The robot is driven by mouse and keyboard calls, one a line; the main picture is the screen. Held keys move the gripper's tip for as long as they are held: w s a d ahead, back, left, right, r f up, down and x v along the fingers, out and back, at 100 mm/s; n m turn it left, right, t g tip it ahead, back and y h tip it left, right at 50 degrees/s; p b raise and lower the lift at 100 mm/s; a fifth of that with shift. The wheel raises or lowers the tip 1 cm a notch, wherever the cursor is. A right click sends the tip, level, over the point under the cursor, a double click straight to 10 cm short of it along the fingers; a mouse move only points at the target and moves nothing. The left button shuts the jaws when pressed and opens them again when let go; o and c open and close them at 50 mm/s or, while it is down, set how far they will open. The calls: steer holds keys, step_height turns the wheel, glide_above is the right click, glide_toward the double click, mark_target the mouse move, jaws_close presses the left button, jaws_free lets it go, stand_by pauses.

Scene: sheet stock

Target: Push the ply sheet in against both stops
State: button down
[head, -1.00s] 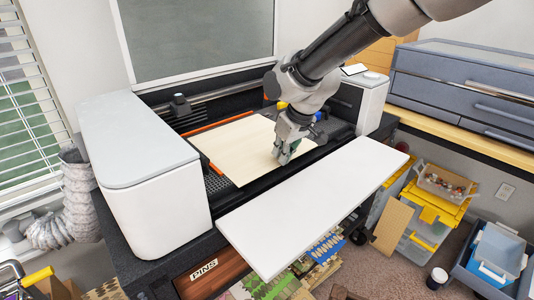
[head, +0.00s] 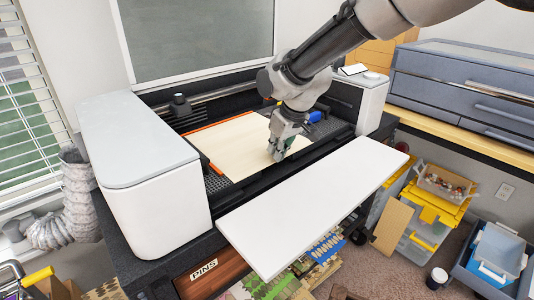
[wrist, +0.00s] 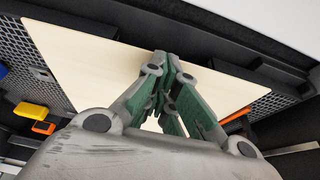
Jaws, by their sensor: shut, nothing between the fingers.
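The pale ply sheet (head: 236,150) lies flat on the dark bed of the machine; it also shows in the wrist view (wrist: 80,60). An orange strip (head: 203,127) runs along its far left edge, very near it; I cannot tell if they touch. In the wrist view a yellow block (wrist: 30,110) stands left of the sheet with a gap between. My arm hides this block in the head view. My gripper (head: 277,153) is shut and empty, fingertips down at the sheet's right part; exact contact is unclear. The green finger pads show in the wrist view (wrist: 172,90).
A white housing (head: 140,165) stands left of the bed and a smaller one (head: 372,100) right. A white panel (head: 310,205) juts out in front. A blue piece (head: 316,116) sits right of the sheet.

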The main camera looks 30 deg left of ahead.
steer(key=shift+s+d, duration=0.25)
steer(key=shift+d, duration=0.35)
steer(key=shift+s+d, duration=0.25)
steer(key=shift+d, duration=0.35)
steer(key=shift+s+d, duration=0.25)
steer(key=shift+d, duration=0.35)
steer(key=shift+r, duration=0.1)
steer(key=s+d+r, duration=0.1)
steer(key=d+r, duration=0.2)
steer(key=r, duration=0.1)
steer(key=shift+s+d+r, duration=0.25)
steer(key=shift+d+r, duration=0.15)
